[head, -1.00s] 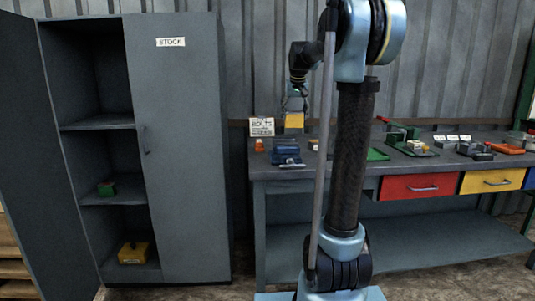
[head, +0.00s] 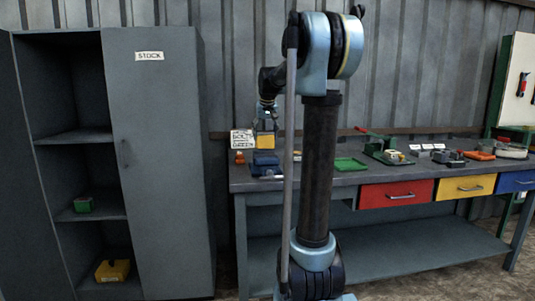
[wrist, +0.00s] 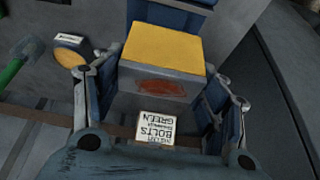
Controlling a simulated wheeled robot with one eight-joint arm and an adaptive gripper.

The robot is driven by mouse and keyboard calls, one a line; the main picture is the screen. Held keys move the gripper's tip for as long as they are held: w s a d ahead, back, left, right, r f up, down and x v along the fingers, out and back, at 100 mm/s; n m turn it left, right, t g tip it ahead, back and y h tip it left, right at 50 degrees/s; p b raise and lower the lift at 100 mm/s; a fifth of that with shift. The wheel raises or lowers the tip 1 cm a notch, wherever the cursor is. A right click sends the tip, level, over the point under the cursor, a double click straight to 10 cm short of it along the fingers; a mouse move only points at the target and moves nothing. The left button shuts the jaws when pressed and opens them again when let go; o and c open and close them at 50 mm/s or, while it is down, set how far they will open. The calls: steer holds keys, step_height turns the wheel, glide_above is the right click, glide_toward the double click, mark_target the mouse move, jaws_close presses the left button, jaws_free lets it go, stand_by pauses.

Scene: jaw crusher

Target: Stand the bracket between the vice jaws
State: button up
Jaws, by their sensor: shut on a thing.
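The bracket looks like a block with a yellow top and grey sides (wrist: 162,50); a reddish-brown oval patch marks its near face. My gripper (wrist: 160,98) is shut on it, one finger on each side. In the head view the bracket (head: 266,142) hangs below my gripper (head: 266,118), right above the blue vice (head: 265,164) on the bench. I cannot tell whether the bracket touches the vice. Blue vice parts (wrist: 172,14) show behind the bracket in the wrist view; the gap between the jaws is hidden.
A bolts sign (head: 242,139) and a small orange item (head: 239,158) stand close left of the vice. A green tray (head: 350,164) lies to the right on the bench (head: 310,183), with several tools beyond. An open stock cabinet (head: 157,170) stands at the left.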

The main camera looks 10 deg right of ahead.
mark_target(266, 142)
steer(key=shift+f, duration=3.15)
steer(key=o, duration=1.6)
steer(key=v, duration=1.2)
steer(key=shift+s, duration=0.15)
